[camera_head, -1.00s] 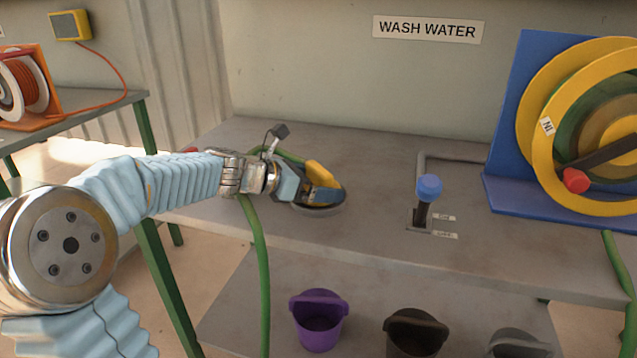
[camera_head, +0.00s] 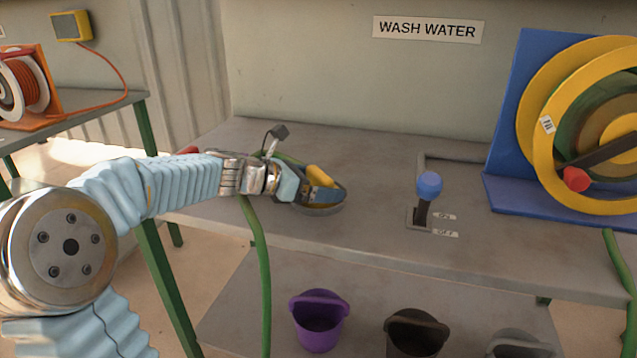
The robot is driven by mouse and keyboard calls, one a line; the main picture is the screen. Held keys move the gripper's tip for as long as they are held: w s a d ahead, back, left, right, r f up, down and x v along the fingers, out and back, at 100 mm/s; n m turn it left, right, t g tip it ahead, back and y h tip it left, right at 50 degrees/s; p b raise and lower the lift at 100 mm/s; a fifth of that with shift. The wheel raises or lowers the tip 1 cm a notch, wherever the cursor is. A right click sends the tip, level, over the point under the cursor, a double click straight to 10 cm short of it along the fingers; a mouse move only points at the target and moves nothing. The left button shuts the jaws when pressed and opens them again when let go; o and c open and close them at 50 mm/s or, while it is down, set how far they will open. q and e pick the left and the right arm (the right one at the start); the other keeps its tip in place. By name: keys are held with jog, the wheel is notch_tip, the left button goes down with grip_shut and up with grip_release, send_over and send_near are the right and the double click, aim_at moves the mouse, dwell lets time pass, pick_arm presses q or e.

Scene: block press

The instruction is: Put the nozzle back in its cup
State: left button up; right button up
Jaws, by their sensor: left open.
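A yellow piece, which looks like the nozzle (camera_head: 320,176), shows at the end of my left arm. A low round grey cup (camera_head: 318,210) sits on the bench just below it. My left gripper (camera_head: 316,192) is open over the cup, right beside the yellow piece. Its fingers hide part of both, so I cannot tell whether the nozzle sits in the cup or touches its rim. A green hose (camera_head: 262,265) runs from behind my gripper over the bench's front edge and down. My right gripper is not in view.
A blue-knobbed lever (camera_head: 428,188) stands on the bench (camera_head: 370,185) right of the cup. A blue-and-yellow hose reel (camera_head: 535,130) is at the right. A purple bucket (camera_head: 318,325) and a black bucket (camera_head: 415,338) are on the shelf below. The bench between cup and lever is clear.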

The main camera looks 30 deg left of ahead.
pick_arm(q)
jog(key=shift+r+p, duration=0.1)
jog(key=shift+p, duration=0.35)
jog(key=v, duration=1.2)
jog(key=shift+r+b, duration=0.1)
jog(key=shift+b, duration=0.2)
